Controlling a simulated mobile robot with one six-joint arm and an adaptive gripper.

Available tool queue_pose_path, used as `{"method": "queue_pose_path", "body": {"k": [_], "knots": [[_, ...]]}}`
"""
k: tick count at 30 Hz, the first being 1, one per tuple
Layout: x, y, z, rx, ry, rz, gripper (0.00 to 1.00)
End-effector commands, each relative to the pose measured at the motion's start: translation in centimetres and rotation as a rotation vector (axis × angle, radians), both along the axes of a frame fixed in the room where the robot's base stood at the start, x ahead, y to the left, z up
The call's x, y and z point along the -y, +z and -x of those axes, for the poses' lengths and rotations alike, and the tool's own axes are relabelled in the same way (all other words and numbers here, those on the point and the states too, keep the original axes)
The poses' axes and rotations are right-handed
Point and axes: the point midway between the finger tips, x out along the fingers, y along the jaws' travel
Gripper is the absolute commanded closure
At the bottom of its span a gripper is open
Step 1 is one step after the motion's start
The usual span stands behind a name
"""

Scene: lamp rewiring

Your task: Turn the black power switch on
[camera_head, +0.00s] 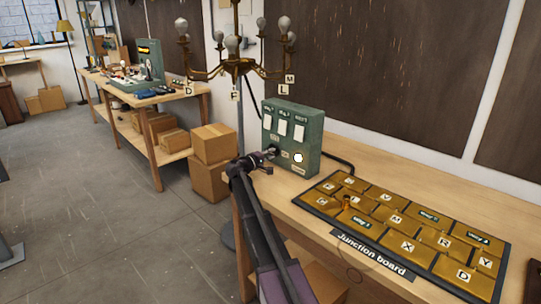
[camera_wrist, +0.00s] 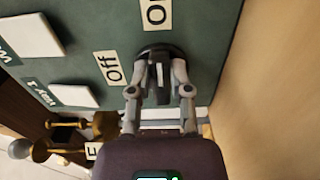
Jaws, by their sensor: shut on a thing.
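The black power switch (camera_wrist: 158,50) is on the green control box (camera_head: 306,125). In the wrist view its dark round base shows between the Off label (camera_wrist: 110,67) and the partly cut-off On label (camera_wrist: 156,14). My gripper (camera_wrist: 160,78) is shut on the switch, with one finger on each side of its lever. The fingers hide part of the switch, so I cannot tell for sure which label it points to. In the head view my gripper (camera_head: 268,154) reaches the lower left of the box's front.
The junction board (camera_head: 383,263) with brass tiles lies on the workbench (camera_head: 349,129) right of my arm. Cardboard boxes (camera_head: 213,144) stand at left. A round white light (camera_head: 298,158) is on the box's front.

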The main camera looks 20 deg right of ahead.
Motion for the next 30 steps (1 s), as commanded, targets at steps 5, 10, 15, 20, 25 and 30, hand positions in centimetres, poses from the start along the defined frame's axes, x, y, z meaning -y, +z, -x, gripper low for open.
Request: {"method": "queue_pose_path", "body": {"k": [5, 10, 15, 20, 25, 30], "knots": [[0.2, 0.1, -0.2, 0.000, 0.002, 0.003, 0.51], [0.1, 0.1, -0.1, 0.000, 0.001, 0.002, 0.40], [0.0, 0.0, -0.1, -0.001, 0.001, 0.001, 0.40], [-0.2, 0.0, 0.0, -0.001, 0.001, 0.001, 0.40], [-1.1, 0.0, 0.4, -0.001, 0.002, 0.000, 0.40], [-3.0, 0.0, 1.2, -0.001, 0.002, 0.000, 0.40]]}}
